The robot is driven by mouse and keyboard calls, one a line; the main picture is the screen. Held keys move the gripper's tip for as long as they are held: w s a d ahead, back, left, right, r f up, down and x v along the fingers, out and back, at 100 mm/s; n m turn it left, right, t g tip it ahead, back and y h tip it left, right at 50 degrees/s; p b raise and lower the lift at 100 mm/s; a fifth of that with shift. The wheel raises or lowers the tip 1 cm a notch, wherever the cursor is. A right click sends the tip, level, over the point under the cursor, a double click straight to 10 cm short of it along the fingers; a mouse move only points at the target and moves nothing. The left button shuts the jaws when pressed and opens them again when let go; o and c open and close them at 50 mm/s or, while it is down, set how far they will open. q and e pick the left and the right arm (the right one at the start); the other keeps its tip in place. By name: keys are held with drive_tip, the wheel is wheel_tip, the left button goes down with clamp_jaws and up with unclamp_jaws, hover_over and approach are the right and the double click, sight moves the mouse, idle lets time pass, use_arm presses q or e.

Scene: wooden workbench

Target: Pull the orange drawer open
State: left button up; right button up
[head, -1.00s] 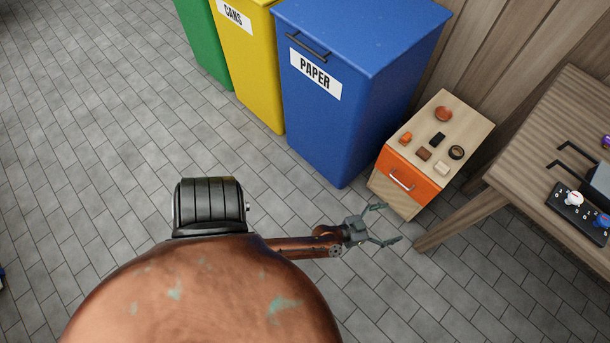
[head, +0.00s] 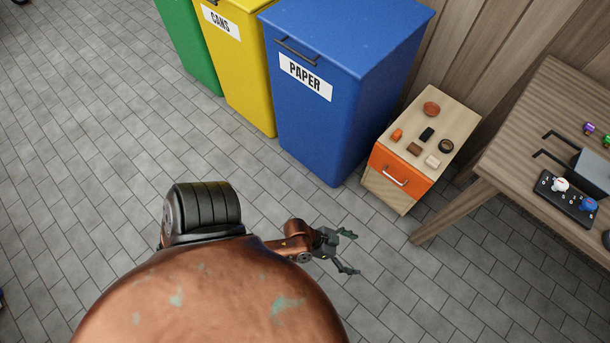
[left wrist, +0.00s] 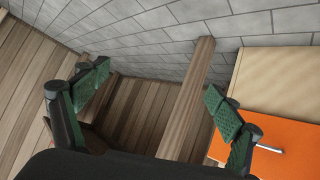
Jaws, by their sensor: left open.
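The orange drawer (head: 401,174) is the front of a small light-wood cabinet (head: 385,193) and looks shut. Its silver bar handle (head: 395,177) is on the orange face. My left gripper (head: 352,254) is open and empty, in front of the cabinet and apart from it, lower left of the handle in the head view. In the left wrist view, the open fingers (left wrist: 160,105) show, with the orange drawer front (left wrist: 285,130) at the right edge. The handle (left wrist: 270,149) lies just right of the right finger there. My right gripper is not in view.
Several small items, such as a brown round thing (head: 431,108) and a dark ring (head: 446,146), lie on the cabinet top. A blue paper bin (head: 350,50) stands left of it. A wooden workbench (head: 510,140) stands right, its leg (head: 455,210) near the cabinet. Tiled floor in front is clear.

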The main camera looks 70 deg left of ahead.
use_arm(q)
drive_tip(key=s+a+r+g+y, duration=0.1)
drive_tip(key=s+g, duration=0.1)
drive_tip(key=s, duration=0.5)
drive_tip(key=s+a+r+g+y+p, duration=0.1)
drive_tip(key=s+a+r+g, duration=0.1)
drive_tip(key=s, duration=0.6)
drive_tip(key=s+a+r+n+g, duration=0.1)
drive_tip(key=s+g, duration=0.3)
drive_tip(key=s, duration=0.4)
drive_tip(key=shift+s+a+r+y+p, duration=0.2)
drive_tip(key=shift+a+y+p, duration=0.1)
drive_tip(key=shift+a+y, duration=0.15)
